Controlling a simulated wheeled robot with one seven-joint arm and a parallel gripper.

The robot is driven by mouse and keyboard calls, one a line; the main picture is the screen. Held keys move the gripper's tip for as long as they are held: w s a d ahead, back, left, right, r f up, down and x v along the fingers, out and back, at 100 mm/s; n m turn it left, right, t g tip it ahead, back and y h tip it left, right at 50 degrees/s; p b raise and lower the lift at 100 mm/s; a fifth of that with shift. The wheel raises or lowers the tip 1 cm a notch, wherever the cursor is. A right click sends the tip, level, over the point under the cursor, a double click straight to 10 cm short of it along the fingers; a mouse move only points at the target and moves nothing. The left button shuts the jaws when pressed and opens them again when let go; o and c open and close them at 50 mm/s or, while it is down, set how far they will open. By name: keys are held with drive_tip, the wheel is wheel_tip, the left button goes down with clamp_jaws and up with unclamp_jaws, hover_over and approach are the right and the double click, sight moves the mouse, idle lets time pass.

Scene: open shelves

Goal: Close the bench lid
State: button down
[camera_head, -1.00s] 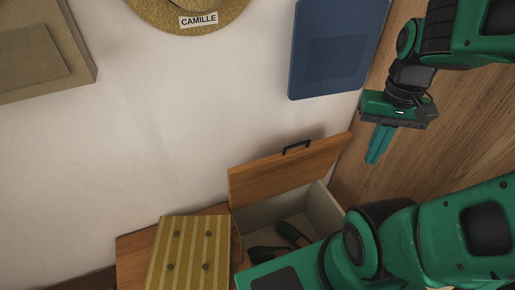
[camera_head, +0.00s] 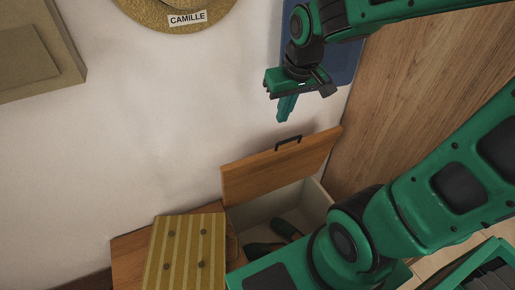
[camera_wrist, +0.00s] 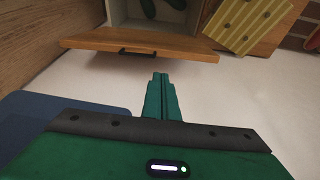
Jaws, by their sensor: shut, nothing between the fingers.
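The wooden bench lid (camera_head: 270,168) stands open, tilted up near the wall, with a dark handle (camera_head: 288,141) near its upper edge. In the wrist view the lid (camera_wrist: 185,45) and its handle (camera_wrist: 137,52) lie ahead of the fingertips. The open compartment (camera_head: 302,198) below holds dark green shoes (camera_head: 285,228). My gripper (camera_head: 284,119) is shut and empty, pointing down above the lid's handle and apart from it. It also shows in the wrist view (camera_wrist: 160,76). My arm hides part of the compartment's front.
A striped yellow cushion (camera_head: 186,250) lies on the bench's left part (camera_head: 128,258). A wooden panel (camera_head: 400,100) stands at the right. A blue item (camera_head: 345,62) and a straw hat (camera_head: 180,8) labelled CAMILLE hang on the wall.

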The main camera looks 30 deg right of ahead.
drive_tip(key=w+a+f+g, duration=0.3)
drive_tip(key=w+f+g, duration=0.1)
drive_tip(key=w+f, duration=0.55)
wheel_tip(320, 180, down, 11)
drive_tip(key=shift+s+d+n, duration=0.15)
drive_tip(key=shift+s+n, duration=0.15)
drive_tip(key=shift+s, duration=0.15)
drive_tip(key=shift+r, duration=0.1)
